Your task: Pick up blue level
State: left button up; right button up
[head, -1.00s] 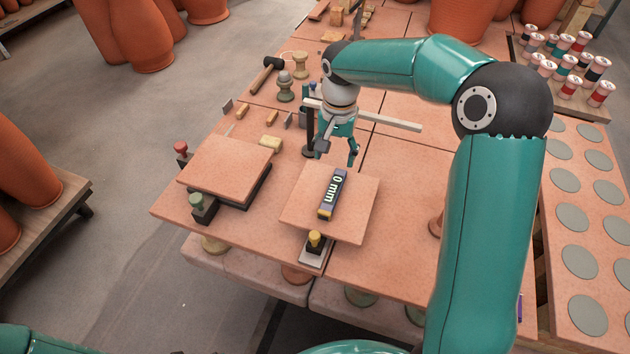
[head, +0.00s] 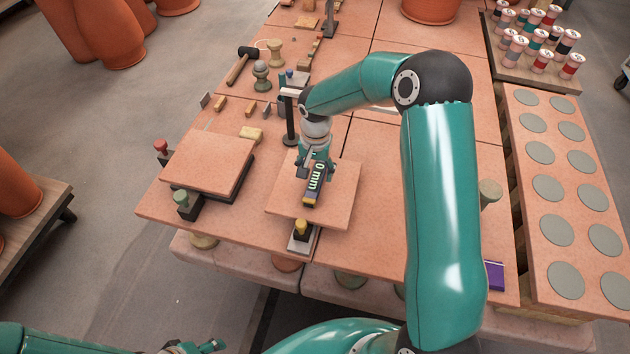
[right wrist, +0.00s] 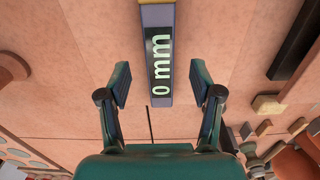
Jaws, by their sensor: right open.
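My right gripper (head: 314,169) is over the level's far end, open and empty. In the right wrist view the level (right wrist: 158,55) points into the gap between the open fingers (right wrist: 160,80), with clear space on both sides of it. My left gripper (head: 200,347) is partly in view at the bottom edge, too cut off to judge its jaws.
Another slab (head: 208,162) lies to the left, with a green-knobbed tool (head: 181,199) beside it. A yellow-knobbed block (head: 301,229) stands at the front of the level's slab. A dark post (head: 290,120) stands behind. The table right of the slab is mostly clear.

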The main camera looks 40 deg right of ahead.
aim_at(315, 180)
jog(key=shift+f+p, duration=0.4)
jog(key=shift+f, duration=1.55)
grip_shut()
